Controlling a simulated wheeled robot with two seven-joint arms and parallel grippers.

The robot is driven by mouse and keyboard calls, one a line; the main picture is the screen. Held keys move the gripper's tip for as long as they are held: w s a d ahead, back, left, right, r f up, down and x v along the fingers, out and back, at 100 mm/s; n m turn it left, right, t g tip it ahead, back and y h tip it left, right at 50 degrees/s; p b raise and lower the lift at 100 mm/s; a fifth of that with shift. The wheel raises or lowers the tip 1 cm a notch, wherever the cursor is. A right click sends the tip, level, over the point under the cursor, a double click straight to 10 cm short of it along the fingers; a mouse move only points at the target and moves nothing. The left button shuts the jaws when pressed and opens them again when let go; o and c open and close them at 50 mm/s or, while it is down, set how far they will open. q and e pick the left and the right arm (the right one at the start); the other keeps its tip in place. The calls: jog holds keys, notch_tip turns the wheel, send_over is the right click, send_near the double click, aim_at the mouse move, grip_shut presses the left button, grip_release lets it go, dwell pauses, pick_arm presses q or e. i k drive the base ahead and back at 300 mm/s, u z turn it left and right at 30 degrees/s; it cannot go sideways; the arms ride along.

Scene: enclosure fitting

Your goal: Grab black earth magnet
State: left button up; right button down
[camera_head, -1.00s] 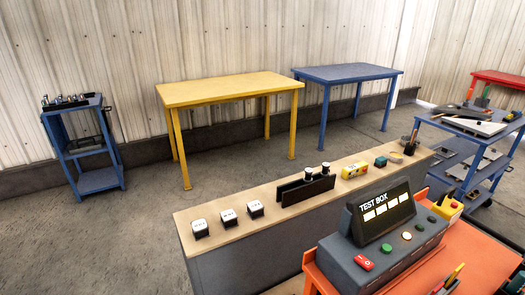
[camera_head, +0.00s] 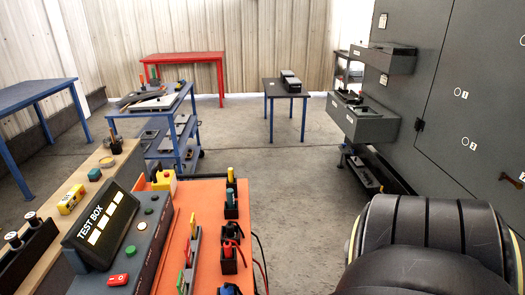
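I cannot pick out a black earth magnet for certain. Small black holders stand on the orange table (camera_head: 205,190): one with a green-and-yellow handled tool (camera_head: 231,190), and one with a red-handled tool (camera_head: 232,238). A dark box-like object (camera_head: 290,80) sits on the small dark table (camera_head: 272,88) at the back. Dark items also lie in the grey open trays (camera_head: 362,124) on the tall grey cabinet at right, too small to tell. Neither of my grippers is in view.
The test box (camera_head: 100,228) stands at front left, beside a wooden-topped bench (camera_head: 105,170). A blue cart (camera_head: 180,115) with tools and a red table (camera_head: 190,57) stand behind. A large black ribbed shape (camera_head: 425,240) fills the lower right. Floor in the middle is clear.

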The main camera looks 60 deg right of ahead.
aim_at(231, 232)
jog(key=u, duration=1.2)
jog(key=k, duration=1.15)
jog(key=z, duration=1.45)
jog(key=i, duration=0.1)
jog(key=u, duration=0.05)
